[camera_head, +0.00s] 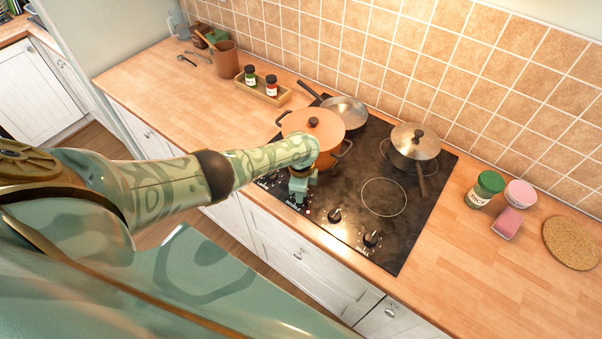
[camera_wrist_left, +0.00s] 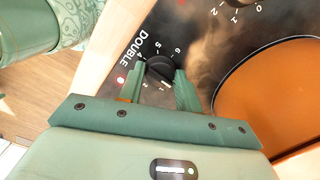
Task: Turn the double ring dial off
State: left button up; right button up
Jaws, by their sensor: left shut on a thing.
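The double ring dial (camera_wrist_left: 160,69) is a black knob beside the word DOUBLE on the dark hob in the left wrist view. Numbers ring it, and a small red light (camera_wrist_left: 121,80) glows next to it. My left gripper (camera_wrist_left: 160,84) is shut on this dial, one green finger on each side. In the head view my left gripper (camera_head: 298,192) points down at the hob's front edge, just in front of the orange pot, and its hand and fingers hide the dial there. My right gripper is not in view.
The orange lidded pot (camera_head: 314,127) stands close behind my left gripper. A frying pan (camera_head: 346,111) and a lidded saucepan (camera_head: 416,141) are farther back. Two more black knobs (camera_head: 334,215) (camera_head: 371,239) are to the right. The front-right ring (camera_head: 384,197) is empty.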

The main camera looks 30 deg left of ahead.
pick_arm(q)
jog(key=o, duration=1)
jog(key=shift+c, duration=0.2)
notch_tip(320, 180, up, 16)
jog(key=p, duration=0.7)
jog(key=shift+r, duration=0.15)
